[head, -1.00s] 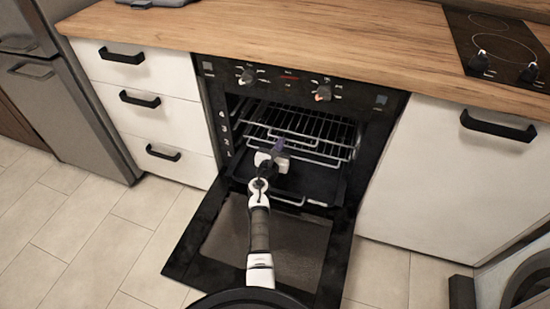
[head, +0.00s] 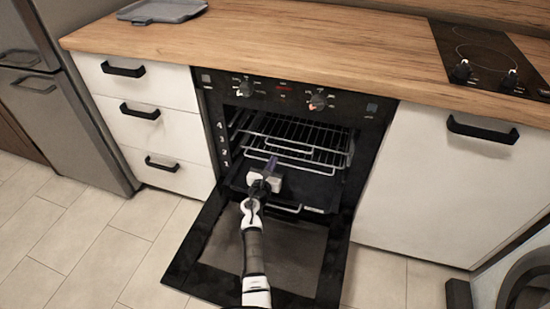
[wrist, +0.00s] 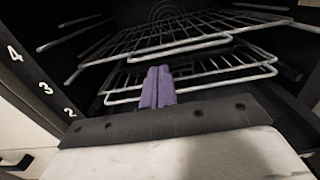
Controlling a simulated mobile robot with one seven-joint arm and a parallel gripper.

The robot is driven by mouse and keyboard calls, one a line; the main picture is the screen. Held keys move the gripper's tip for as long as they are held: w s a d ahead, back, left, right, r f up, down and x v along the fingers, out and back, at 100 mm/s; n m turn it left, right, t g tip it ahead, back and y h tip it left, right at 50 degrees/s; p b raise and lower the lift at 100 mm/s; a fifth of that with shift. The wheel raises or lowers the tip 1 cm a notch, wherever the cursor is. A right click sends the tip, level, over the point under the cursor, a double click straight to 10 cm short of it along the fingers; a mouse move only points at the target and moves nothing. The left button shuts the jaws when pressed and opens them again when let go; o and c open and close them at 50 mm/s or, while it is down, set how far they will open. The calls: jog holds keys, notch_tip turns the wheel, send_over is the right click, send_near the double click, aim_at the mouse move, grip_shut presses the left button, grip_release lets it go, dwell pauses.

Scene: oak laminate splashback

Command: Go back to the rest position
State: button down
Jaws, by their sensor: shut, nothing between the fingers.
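My gripper (head: 271,164) is at the mouth of the open oven (head: 290,135), in front of its wire racks. In the wrist view its purple fingers (wrist: 158,88) are together with nothing between them. The oven door (head: 260,258) is folded down flat, and my arm reaches over it. Two wire racks (wrist: 190,75) lie ahead of the fingers inside the oven. I cannot tell from these views how far the fingertips are from the racks.
A wooden worktop (head: 300,50) runs above the oven, with a grey tray (head: 161,10) at the left and a hob (head: 490,58) at the right. White drawers (head: 147,120) and a white cabinet (head: 430,190) flank the oven. Tiled floor (head: 90,240) is clear at the left.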

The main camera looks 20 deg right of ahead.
jog(key=p+v, duration=0.1)
jog(key=v, duration=0.7)
jog(key=shift+p, duration=0.4)
jog(key=shift+a, duration=0.15)
